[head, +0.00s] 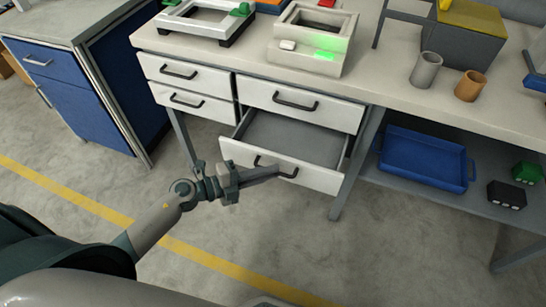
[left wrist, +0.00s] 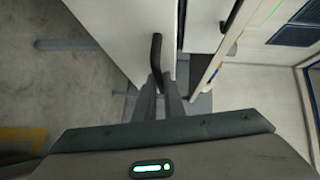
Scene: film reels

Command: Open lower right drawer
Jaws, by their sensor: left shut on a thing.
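The lower right drawer (head: 310,174) of the white bench unit stands pulled out, its empty grey inside showing in the head view. Its front carries a dark bar handle (head: 290,173). My left gripper (head: 272,170) reaches in from the left and is shut on this handle. In the left wrist view the fingers (left wrist: 166,90) close on the dark handle (left wrist: 156,52) beside the white drawer front (left wrist: 112,38). My right gripper is in neither view.
The upper right drawer (head: 325,112) and two left drawers (head: 190,76) are shut. A blue tray (head: 400,165) lies on the lower shelf at right. A blue cabinet (head: 80,100) stands at left. The floor before the bench is clear.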

